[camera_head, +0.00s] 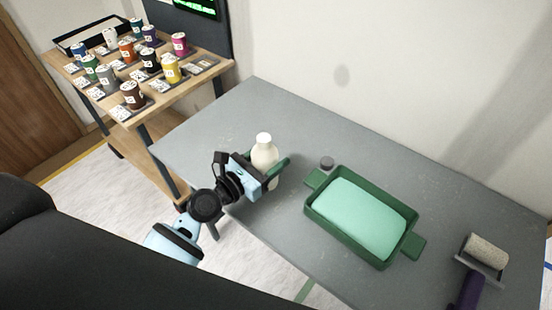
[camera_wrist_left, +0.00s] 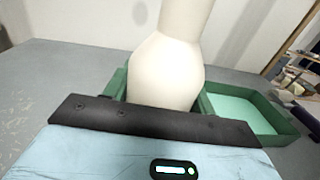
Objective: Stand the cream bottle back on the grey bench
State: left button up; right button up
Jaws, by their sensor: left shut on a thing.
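The cream bottle (camera_head: 264,151), with a white cap, is upright or nearly so at the left part of the grey bench (camera_head: 230,115). My left gripper (camera_head: 274,168) reaches in from the left and is shut on the bottle. In the left wrist view the bottle (camera_wrist_left: 165,72) fills the middle, with a green finger on each side of it. Its base is hidden behind the gripper, so I cannot tell whether it touches the bench. My right gripper is not in view.
A green tray (camera_head: 312,205) with a mint-coloured inside lies right of the bottle. A small dark grey cap (camera_head: 327,163) lies near its corner. A roller (camera_head: 486,252) is at the far right. A wooden cart (camera_head: 200,85) with several paint cans stands left. The bench's back is clear.

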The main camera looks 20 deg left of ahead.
pick_arm(q)
jog(key=w, duration=0.3)
jog(key=shift+d+f, duration=0.15)
jog(key=shift+d, duration=0.2)
notch_tip(320, 180, down, 4)
jog(key=b, duration=0.2)
jog(key=shift+b, duration=0.3)
jog(key=shift+r, duration=0.25)
jog(key=shift+f, duration=0.25)
jog(key=o, duration=1.2)
jog(key=shift+r, duration=0.1)
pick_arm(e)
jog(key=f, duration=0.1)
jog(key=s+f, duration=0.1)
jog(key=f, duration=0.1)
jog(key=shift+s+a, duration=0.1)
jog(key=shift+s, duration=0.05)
pick_arm(q)
jog(key=shift+r, duration=0.1)
